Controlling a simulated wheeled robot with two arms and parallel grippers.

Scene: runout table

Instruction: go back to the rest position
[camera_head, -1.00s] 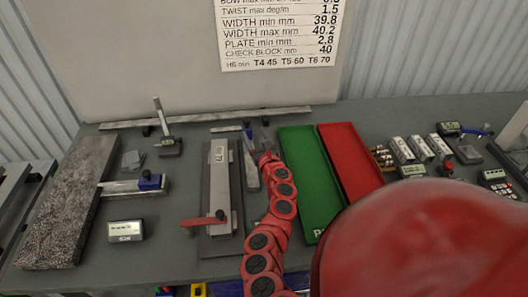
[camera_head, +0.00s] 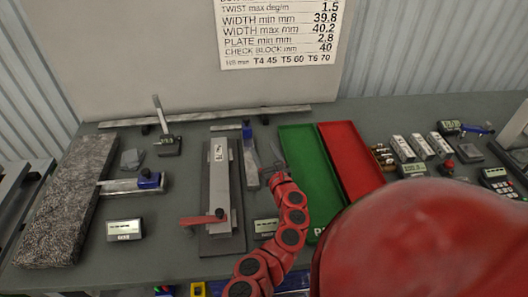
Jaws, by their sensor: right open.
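My right gripper (camera_head: 276,157) is grey and small at the far end of my red segmented right arm, beside the left edge of the green tray (camera_head: 292,143). It hangs just right of a caliper-like tool with a blue slider (camera_head: 247,132). It is open, with nothing visible between its fingers. My left gripper is out of view. A large red part of my own body covers the lower right of the view.
A red tray (camera_head: 349,158) adjoins the green one. A fixture with a red handle (camera_head: 205,218) stands left of my arm, and a granite block (camera_head: 68,200) lies at the far left. Gauges and metal blocks (camera_head: 421,146) crowd the right. Bare tabletop (camera_head: 180,215) shows left of the fixture.

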